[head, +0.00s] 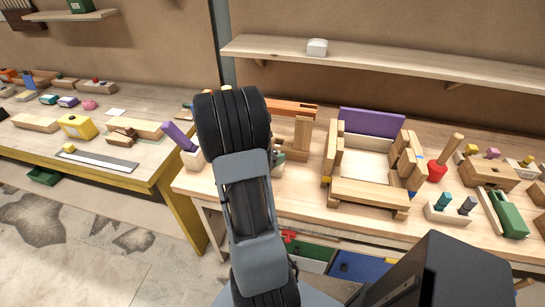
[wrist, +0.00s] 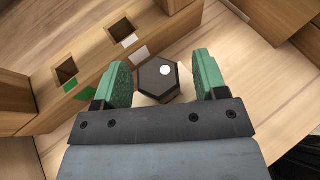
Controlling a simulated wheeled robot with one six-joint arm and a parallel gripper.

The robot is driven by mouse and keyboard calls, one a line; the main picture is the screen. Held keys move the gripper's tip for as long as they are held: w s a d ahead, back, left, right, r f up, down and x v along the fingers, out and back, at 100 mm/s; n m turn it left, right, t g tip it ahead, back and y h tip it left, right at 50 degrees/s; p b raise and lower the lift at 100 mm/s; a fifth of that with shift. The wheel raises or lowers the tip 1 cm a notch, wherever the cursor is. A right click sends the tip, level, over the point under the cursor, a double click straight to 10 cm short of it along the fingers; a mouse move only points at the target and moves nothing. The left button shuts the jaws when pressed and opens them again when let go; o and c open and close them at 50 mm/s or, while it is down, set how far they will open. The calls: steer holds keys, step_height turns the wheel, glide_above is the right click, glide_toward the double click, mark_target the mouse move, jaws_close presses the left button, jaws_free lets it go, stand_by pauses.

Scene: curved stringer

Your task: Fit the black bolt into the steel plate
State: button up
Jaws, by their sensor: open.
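In the wrist view, a dark hexagonal piece with a white dot on top (wrist: 158,82) looks like the black bolt's head. It stands on the wooden tabletop beside a wooden block. My gripper (wrist: 167,72) has two green fingers, open, one on each side of the hexagonal piece, with a gap visible on its right. I cannot tell how far down the fingers reach beside it. In the head view my own arm hides the bolt and most of the gripper. I cannot make out a steel plate for certain in either view.
A wooden block with square holes (wrist: 92,62) runs close along the left of the bolt. In the head view, a wooden frame (head: 370,193) and purple board (head: 371,122) stand right of my arm. A green block (head: 508,213) lies farther right. A shelf (head: 400,63) hangs behind.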

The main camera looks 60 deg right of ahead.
steer(key=c, duration=1.1)
steer(key=shift+r, duration=0.15)
